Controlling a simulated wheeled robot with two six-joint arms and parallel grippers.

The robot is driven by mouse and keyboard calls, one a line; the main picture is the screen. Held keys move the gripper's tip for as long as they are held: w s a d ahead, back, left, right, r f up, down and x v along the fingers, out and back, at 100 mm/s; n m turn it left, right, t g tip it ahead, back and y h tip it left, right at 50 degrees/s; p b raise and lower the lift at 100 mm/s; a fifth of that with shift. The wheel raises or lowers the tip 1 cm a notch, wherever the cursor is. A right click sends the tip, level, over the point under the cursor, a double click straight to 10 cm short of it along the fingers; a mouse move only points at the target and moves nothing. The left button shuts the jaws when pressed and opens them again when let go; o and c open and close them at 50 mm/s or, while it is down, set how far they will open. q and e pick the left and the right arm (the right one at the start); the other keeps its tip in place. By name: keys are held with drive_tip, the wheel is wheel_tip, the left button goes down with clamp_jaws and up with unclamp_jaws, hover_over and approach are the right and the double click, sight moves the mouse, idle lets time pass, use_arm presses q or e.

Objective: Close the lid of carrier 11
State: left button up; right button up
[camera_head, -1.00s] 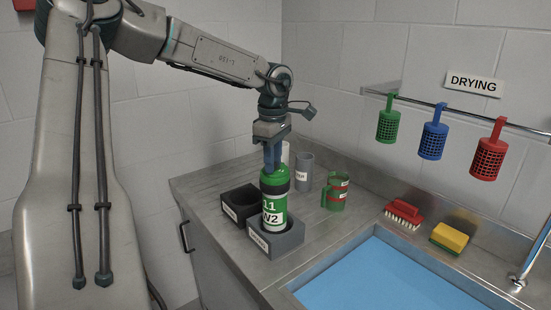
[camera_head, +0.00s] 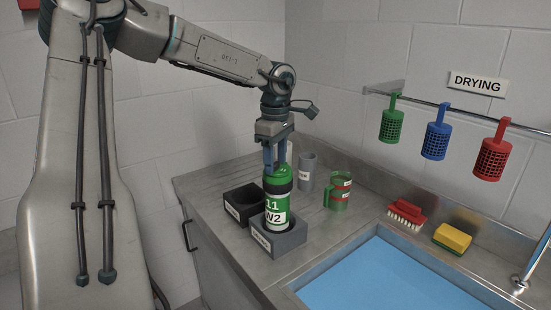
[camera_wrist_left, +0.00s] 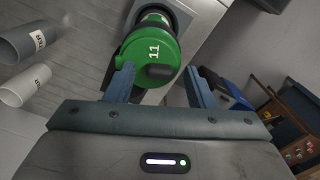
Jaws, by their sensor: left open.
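Carrier 11 (camera_head: 277,208) is a green and white cylinder with a dark band, marked 11 and W2. It stands upright in a grey square holder (camera_head: 290,240) on the counter. Its green lid (camera_wrist_left: 150,52), marked 11, shows in the left wrist view with a dark knob near its edge. I cannot tell whether the lid is fully seated. My left gripper (camera_head: 276,168) points down over the carrier's top. Its blue fingers are open, and in the wrist view they (camera_wrist_left: 160,85) lie at either side of the lid's near part. My right gripper is not in view.
A dark empty holder (camera_head: 240,203) stands beside the carrier's holder. Grey tubes (camera_head: 307,171) and a green cup (camera_head: 338,190) stand behind. A blue sink basin (camera_head: 385,280), a red brush (camera_head: 407,214) and a yellow sponge (camera_head: 452,238) lie right. Colored baskets (camera_head: 435,140) hang above.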

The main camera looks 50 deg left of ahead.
sight(275, 162)
use_arm(q)
drive_tip(key=shift+r, duration=0.4)
wheel_tip(275, 162, up, 5)
drive_tip(key=shift+f+b, duration=0.1)
drive_tip(key=shift+b, duration=0.35)
wheel_tip(275, 162, up, 5)
drive_tip(key=shift+r, duration=0.1)
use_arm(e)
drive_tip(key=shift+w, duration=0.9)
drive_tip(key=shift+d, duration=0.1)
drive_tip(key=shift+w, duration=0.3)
